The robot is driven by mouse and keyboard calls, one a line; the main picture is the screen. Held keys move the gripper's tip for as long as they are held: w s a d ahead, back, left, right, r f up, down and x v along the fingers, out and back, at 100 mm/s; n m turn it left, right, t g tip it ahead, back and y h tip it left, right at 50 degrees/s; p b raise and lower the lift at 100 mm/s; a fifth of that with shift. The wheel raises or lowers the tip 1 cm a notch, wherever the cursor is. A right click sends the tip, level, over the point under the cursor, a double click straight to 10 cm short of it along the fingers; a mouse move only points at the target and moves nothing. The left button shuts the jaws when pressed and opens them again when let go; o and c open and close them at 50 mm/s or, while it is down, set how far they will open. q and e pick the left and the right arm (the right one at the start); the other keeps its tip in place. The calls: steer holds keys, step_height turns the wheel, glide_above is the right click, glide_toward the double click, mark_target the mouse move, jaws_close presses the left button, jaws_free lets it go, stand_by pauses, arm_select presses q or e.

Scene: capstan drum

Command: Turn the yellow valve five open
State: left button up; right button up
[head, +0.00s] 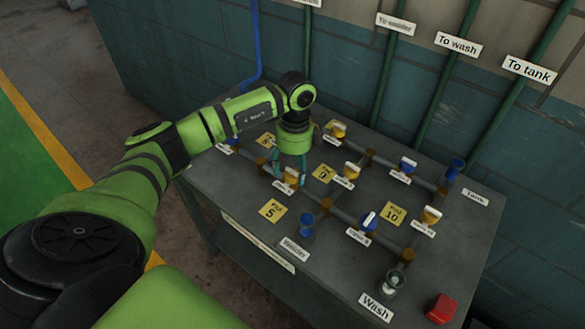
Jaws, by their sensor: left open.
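My left gripper (289,172) comes down from above with its fingers spread. It is open, one finger on either side of a yellow valve (290,176) with a pale handle. I cannot tell whether the fingers touch it. The small label in front of this valve is too small to read surely, so I cannot confirm that it is valve five. Other yellow valves are at the back (338,130), in the middle (351,170) and at the right (431,215). My right gripper is not in view.
The valves sit on pipes on a grey table (440,275). Blue valves (369,221) (407,165) stand among them. A blue cup (306,224) is by the Welder label, a clear one (391,283) by Wash. A red block (441,309) lies at front right. Wall pipes (445,85) rise behind.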

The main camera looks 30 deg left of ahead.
mark_target(294, 170)
arm_select(q)
step_height(294, 170, up, 11)
steer(key=shift+w, duration=0.4)
stand_by(0.4)
